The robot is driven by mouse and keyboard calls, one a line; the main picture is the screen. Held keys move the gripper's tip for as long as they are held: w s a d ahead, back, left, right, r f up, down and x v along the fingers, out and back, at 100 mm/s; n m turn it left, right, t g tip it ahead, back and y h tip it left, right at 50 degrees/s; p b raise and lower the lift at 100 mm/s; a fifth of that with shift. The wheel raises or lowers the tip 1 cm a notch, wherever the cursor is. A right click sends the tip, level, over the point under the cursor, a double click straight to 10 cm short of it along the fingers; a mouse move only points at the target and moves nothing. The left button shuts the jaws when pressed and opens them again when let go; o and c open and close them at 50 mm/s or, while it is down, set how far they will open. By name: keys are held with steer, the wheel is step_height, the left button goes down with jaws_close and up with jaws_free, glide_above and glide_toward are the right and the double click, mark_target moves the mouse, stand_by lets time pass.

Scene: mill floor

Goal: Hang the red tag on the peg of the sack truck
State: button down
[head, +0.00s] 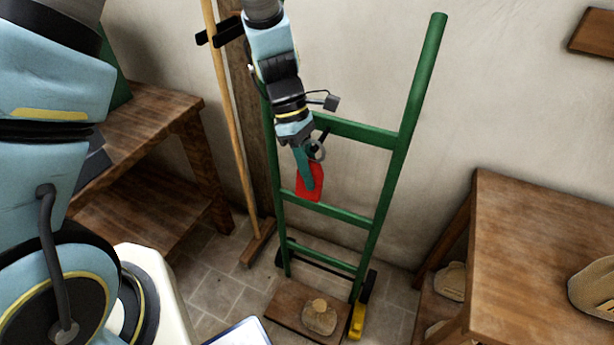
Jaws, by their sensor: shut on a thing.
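The green sack truck (403,125) stands upright against the wall, with crossbars between its two rails. My gripper (307,172) is in front of it, near its left rail and between the top and middle crossbars. The gripper is shut on the red tag (314,193), which hangs down over the middle crossbar in the picture. A grey ring (317,150) shows beside the fingers, at the tag's upper end. A short dark piece just above the ring may be the peg, but my gripper partly covers that spot. I cannot tell whether ring and peg touch.
A small tied sack (319,318) sits on the truck's wooden foot plate (287,305), with a yellow object (357,321) beside it. A broom (231,120) leans left of the truck. A wooden bench (160,115) stands left, and a wooden table (530,240) with sacks stands right.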

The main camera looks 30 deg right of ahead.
steer(key=shift+w+d, duration=0.3)
steer(key=shift+d, duration=0.15)
steer(key=shift+w+d+f, duration=0.4)
steer(key=shift+d+f, duration=0.2)
steer(key=c, duration=0.7)
jaws_free()
